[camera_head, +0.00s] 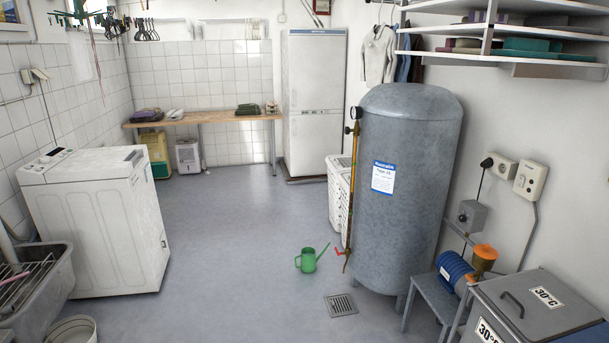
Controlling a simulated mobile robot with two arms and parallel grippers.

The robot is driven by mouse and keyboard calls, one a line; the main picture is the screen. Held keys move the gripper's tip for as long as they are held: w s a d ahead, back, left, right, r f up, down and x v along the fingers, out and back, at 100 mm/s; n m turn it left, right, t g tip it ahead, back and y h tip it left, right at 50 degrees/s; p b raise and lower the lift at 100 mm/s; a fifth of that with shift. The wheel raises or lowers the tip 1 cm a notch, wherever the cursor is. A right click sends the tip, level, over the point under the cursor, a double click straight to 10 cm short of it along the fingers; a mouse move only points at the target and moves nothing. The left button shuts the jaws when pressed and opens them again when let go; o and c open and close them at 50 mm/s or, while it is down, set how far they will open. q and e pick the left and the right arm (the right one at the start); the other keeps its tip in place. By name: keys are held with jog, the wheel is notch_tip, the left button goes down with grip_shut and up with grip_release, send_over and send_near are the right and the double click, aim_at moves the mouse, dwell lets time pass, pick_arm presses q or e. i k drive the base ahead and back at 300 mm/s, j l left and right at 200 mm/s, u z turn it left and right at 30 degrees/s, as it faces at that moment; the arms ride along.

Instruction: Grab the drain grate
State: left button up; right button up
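The drain grate (341,305) is a small square metal grate with slots. It lies on the grey floor in the lower middle of the head view, in front of the tank and a little right of centre. Nothing covers it. Neither my left nor my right gripper shows in this view.
A green watering can (309,259) stands on the floor just behind and left of the grate. A tall grey tank (403,200) stands behind and right of it. A small grey bench (436,297) stands to the right. A white washing machine (97,220) is at left. The middle floor is clear.

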aim_at(332, 303)
jog(key=i+z, duration=0.1)
jog(key=i, duration=1.05)
jog(key=i+j, duration=0.2)
jog(key=i, duration=0.9)
jog(key=z, duration=0.05)
